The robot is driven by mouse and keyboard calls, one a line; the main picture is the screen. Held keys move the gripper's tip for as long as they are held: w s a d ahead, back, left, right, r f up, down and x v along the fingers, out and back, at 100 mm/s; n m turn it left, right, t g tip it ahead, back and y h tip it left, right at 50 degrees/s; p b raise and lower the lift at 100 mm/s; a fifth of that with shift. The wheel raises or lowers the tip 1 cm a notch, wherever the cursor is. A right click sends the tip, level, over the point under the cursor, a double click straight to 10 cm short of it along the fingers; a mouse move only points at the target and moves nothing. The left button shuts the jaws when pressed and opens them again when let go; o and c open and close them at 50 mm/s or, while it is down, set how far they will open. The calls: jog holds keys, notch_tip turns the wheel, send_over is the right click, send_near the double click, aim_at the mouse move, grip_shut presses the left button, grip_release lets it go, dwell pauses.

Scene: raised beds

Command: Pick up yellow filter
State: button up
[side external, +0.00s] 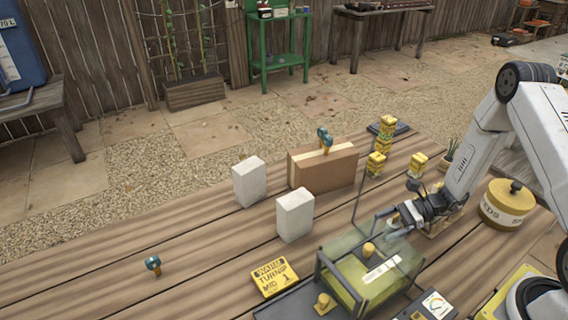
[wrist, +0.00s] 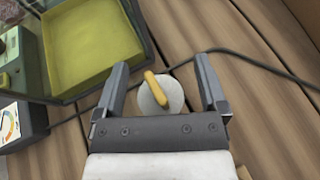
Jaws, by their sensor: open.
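My gripper (side external: 400,224) is low over the wooden table, just behind the glass-walled tank. In the wrist view, my gripper (wrist: 161,66) is open, with one finger on each side of a pale round disc (wrist: 166,101) that has a yellow bar (wrist: 155,87) across it. The fingers appear apart from it, and I cannot tell the height gap. This is the only yellow-marked piece between the jaws; I cannot tell for certain that it is the yellow filter. I do not make it out in the side view, where the gripper and tank may hide it.
The tank (side external: 327,267) with a yellow floor stands close beside my gripper. A dark cable (wrist: 262,64) runs across the table past the disc. White blocks (side external: 294,214), a brown box (side external: 338,167), a yellow sign (side external: 274,277) and a yellow seed tin (side external: 506,206) stand around. The table's left is mostly clear.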

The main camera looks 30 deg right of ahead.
jog(key=shift+f, duration=0.2)
dwell(0.3)
grip_shut()
jog(key=shift+r, duration=0.15)
jog(key=shift+r, duration=0.8)
jog(key=s+a+r, duration=0.1)
jog(key=s+r, duration=1)
jog(key=s, duration=0.3)
jog(key=shift+a+r, duration=0.15)
jog(key=shift+a, duration=0.25)
